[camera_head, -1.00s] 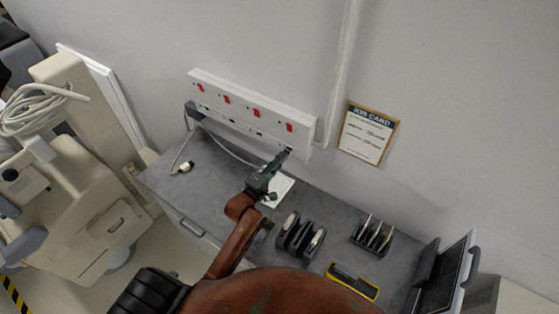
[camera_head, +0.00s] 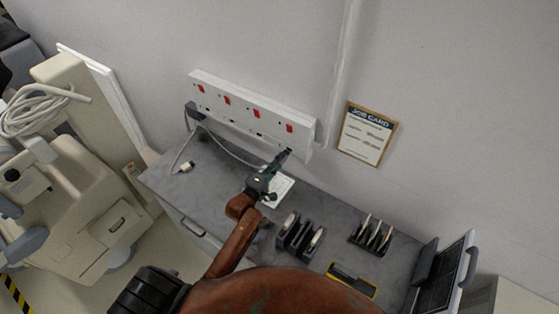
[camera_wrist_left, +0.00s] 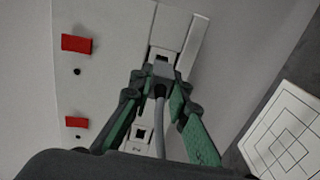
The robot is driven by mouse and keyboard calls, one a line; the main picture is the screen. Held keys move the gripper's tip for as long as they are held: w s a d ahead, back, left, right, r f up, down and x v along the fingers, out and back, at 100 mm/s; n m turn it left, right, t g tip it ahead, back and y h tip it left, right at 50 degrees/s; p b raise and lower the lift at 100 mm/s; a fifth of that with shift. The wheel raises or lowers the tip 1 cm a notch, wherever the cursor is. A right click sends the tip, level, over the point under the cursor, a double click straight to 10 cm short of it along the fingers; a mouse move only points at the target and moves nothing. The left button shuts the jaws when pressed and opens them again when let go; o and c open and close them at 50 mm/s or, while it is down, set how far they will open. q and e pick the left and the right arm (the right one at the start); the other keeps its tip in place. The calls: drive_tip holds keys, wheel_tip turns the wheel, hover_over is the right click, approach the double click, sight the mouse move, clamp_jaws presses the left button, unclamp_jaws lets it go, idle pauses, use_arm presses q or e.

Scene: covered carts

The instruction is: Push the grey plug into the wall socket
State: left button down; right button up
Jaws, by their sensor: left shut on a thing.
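The wall socket strip (camera_head: 250,107) is white with several red switches and is fixed on the wall above the cart. It also fills the left of the left wrist view (camera_wrist_left: 95,85). My left gripper (camera_head: 285,156) is at the strip's lower right end. In the left wrist view its green-sided fingers (camera_wrist_left: 160,80) are shut on the grey plug (camera_wrist_left: 161,68), whose grey cable runs back between them. The plug is in front of a white socket face (camera_wrist_left: 170,30), close to it. I cannot tell whether it touches or has entered it. My right gripper is not in view.
The grey cart top (camera_head: 215,178) carries a white patterned pad (camera_head: 283,186), black racks (camera_head: 300,237) (camera_head: 371,235) and a yellow-black device (camera_head: 352,281). A dark plug (camera_head: 193,111) is at the strip's left end. A loose cable ends in a pale connector (camera_head: 187,167).

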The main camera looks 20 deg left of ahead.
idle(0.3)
use_arm(q)
drive_tip(key=shift+w+d, duration=0.15)
drive_tip(key=shift+w, duration=0.8)
drive_tip(key=shift+w, duration=0.7)
drive_tip(key=c, duration=1.8)
unclamp_jaws()
drive_tip(key=shift+d, duration=0.1)
drive_tip(key=shift+o, duration=0.2)
